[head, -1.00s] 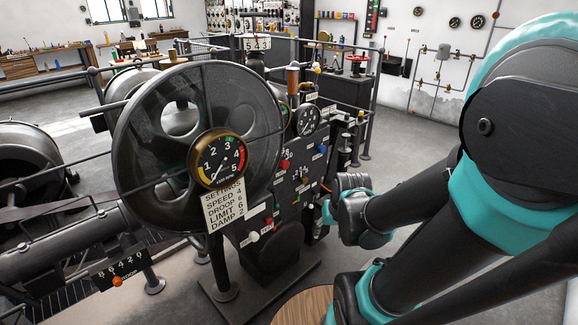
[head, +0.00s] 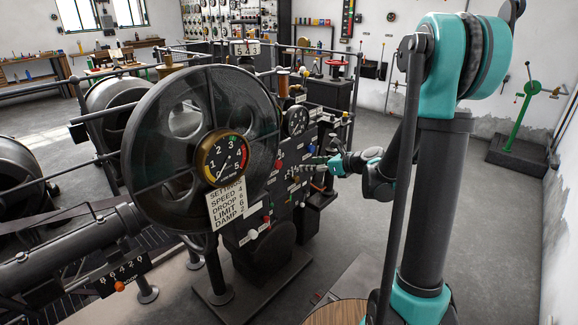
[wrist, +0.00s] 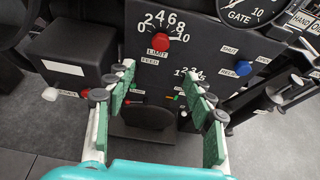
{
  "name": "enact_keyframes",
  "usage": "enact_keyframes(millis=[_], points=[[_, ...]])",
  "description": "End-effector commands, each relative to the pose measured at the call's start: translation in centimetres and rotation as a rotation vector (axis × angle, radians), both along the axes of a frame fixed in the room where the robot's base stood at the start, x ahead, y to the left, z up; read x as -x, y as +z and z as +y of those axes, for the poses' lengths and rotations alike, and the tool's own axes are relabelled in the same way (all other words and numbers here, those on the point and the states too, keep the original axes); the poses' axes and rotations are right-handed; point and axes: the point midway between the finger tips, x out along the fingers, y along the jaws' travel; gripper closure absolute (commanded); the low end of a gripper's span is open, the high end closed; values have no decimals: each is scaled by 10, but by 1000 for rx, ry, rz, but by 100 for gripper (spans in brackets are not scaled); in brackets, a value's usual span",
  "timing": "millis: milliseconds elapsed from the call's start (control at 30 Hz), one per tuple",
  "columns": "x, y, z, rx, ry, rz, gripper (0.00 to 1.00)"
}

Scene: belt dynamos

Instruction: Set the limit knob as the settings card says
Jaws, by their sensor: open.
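The settings card (head: 227,205) hangs below the round gauge in the head view and reads SPEED 4, DROOP 6, LIMIT 6, DAMP 2. The red limit knob (wrist: 161,41) is on the dark panel in the wrist view, under a scale from 0 to 10. Its exact setting is too small to read. The knob also shows small in the head view (head: 278,165). My gripper (wrist: 162,73) is open and empty, its fingers apart on either side below the knob in the picture, not around it. It reaches toward the panel from the right in the head view (head: 325,164).
A blue knob (wrist: 243,68) marked as relief sits right of the limit knob. The GATE dial (wrist: 238,10) is above it. A large spoked wheel (head: 135,165) stands left of the panel.

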Motion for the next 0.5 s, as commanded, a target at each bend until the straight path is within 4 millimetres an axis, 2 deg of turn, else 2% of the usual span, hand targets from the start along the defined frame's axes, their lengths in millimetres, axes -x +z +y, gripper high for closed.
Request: enact_keyframes(millis=[167,500], points=[[-9,-6,12,-11,-2,7,46],[-45,-31,59,-8,0,6,46]])
